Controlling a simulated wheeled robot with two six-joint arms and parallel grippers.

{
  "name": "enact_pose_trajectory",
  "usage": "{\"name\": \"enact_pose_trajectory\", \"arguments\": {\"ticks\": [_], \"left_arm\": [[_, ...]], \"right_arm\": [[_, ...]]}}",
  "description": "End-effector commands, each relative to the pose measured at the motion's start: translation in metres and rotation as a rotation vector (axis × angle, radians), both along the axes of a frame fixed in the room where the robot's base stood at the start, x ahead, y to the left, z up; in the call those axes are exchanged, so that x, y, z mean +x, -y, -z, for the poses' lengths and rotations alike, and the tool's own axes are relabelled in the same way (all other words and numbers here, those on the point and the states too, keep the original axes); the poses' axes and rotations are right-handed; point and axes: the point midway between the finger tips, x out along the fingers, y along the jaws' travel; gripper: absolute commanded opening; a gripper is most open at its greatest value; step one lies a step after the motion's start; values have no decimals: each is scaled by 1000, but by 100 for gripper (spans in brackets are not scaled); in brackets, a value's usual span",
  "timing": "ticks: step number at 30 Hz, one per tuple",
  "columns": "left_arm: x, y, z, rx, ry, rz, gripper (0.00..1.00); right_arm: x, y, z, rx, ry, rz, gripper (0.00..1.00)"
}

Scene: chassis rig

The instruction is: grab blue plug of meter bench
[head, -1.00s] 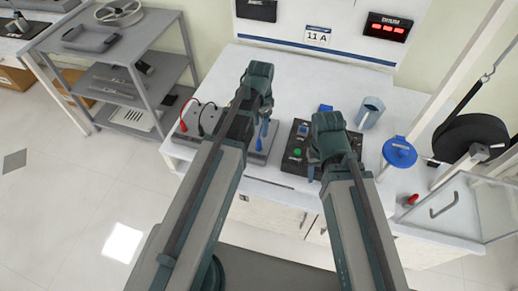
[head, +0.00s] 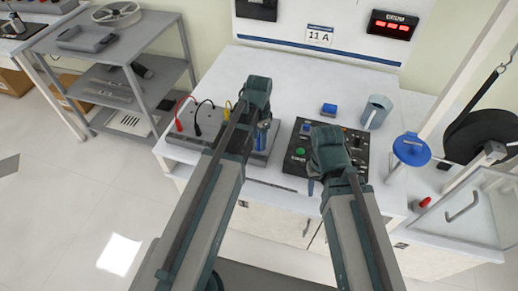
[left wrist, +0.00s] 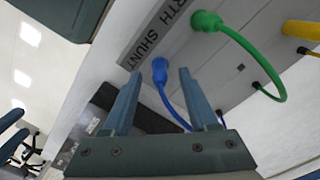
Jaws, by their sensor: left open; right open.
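The meter bench (head: 188,122) is a grey sloped box on the white table, with red (head: 180,113), black (head: 200,108) and yellow plugs and leads on it. In the left wrist view the blue plug (left wrist: 160,67), with its blue lead, appears between the tips of my left gripper (left wrist: 160,76), which is open. Whether the fingers touch it, I cannot tell. In the head view the blue plug is largely hidden by my left arm. My right gripper (head: 312,178) is open beside the black control box (head: 301,158), its fingers partly hidden by its wrist.
A green plug (left wrist: 206,21) and a yellow plug (left wrist: 300,31) sit near the blue one. The control box has a green button (head: 299,152).

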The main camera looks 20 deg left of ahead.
Motion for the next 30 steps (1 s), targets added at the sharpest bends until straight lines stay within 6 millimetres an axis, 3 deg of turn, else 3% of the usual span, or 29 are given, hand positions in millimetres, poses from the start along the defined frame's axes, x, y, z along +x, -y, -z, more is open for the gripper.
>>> {"name": "enact_pose_trajectory", "arguments": {"ticks": [2,10,20,30], "left_arm": [[0,0,12,0,0,0,59],[0,0,10,0,0,0,59],[0,0,11,0,0,0,2],[0,0,11,0,0,0,0]], "right_arm": [[0,0,12,0,0,0,50],[0,0,10,0,0,0,50],[0,0,10,0,0,0,50],[0,0,10,0,0,0,50]]}}
